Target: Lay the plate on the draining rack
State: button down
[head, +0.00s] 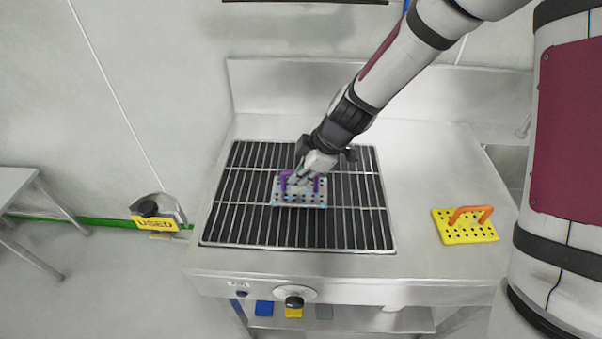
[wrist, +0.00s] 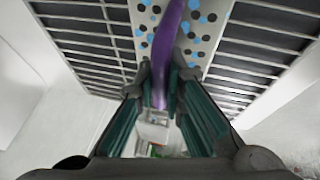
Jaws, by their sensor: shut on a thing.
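A light plate with dark holes and blue spots (head: 300,202) is at the middle of the draining rack (head: 350,231) in the head view. It carries a purple handle (head: 317,186). In the wrist view the plate (wrist: 205,22) lies across the rack bars, and the purple handle (wrist: 166,45) runs between my fingers. My gripper (head: 304,178) is shut on the handle; it also shows in the wrist view (wrist: 160,85). I cannot tell whether the plate touches the bars. Part of the handle is hidden by my fingers.
A yellow perforated plate with an orange handle (head: 465,232) lies on the steel counter right of the rack. A sink (head: 510,165) is at the far right. A yellow "USED" sign (head: 155,223) is left of the counter. Rack bars around the held plate are clear.

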jog(key=shift+f, duration=0.2)
jog(key=shift+f, duration=0.1)
jog(key=c, duration=1.7)
grip_release()
